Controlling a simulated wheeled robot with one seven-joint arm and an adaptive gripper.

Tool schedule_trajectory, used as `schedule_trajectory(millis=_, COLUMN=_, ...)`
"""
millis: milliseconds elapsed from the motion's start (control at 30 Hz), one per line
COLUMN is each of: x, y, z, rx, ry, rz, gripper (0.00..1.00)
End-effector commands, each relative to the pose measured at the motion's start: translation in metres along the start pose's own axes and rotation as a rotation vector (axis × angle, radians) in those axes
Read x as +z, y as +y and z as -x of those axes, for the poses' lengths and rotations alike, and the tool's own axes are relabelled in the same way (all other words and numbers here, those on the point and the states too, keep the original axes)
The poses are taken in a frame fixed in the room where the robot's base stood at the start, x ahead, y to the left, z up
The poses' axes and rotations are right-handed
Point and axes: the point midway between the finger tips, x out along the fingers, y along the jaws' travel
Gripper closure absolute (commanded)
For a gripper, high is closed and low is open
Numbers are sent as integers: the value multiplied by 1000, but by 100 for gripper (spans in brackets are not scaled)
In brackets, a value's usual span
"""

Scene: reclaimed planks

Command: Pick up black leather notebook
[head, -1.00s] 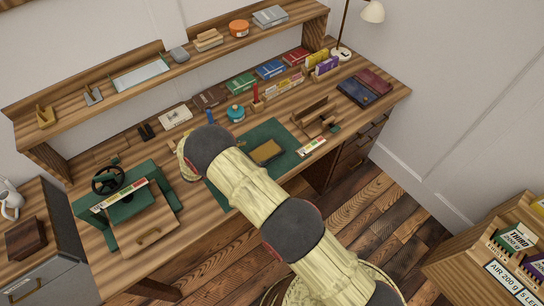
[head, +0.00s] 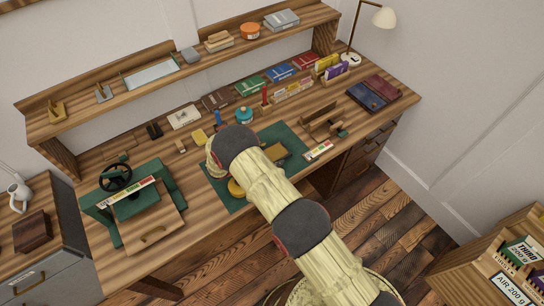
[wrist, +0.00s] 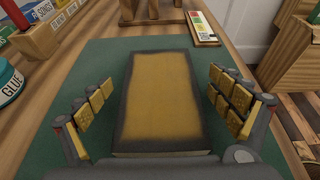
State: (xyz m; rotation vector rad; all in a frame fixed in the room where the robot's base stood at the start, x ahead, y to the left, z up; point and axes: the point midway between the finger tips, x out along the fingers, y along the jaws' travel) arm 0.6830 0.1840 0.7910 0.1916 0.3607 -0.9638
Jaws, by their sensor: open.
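A flat notebook with dark grey edges and a large tan panel on its cover (wrist: 162,95) lies on the green mat (wrist: 90,62). In the head view part of the notebook (head: 275,152) shows beside my arm, which hides the rest. My gripper (wrist: 161,82) is open, with gold-padded fingers on the left and right of the notebook. Green mat shows between each finger and the notebook, so neither seems to touch it. The near end of the notebook is close to the gripper's base. In the head view my gripper is mostly hidden by my arm.
A turquoise glue jar (wrist: 10,82) and a wooden box of small packs (wrist: 48,30) stand left of the mat. A wooden holder (wrist: 152,10) and a colour-marked strip (wrist: 203,28) lie beyond the notebook. A green press-like device (head: 135,200) stands at the desk's left.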

Motion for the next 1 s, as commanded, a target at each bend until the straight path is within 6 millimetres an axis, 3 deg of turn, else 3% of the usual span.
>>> schedule_trajectory(millis=167, x=0, y=0, z=0, rx=0, ry=0, rz=0, gripper=12)
schedule_trajectory(millis=1000, x=0, y=0, z=0, rx=0, ry=0, rz=0, gripper=60)
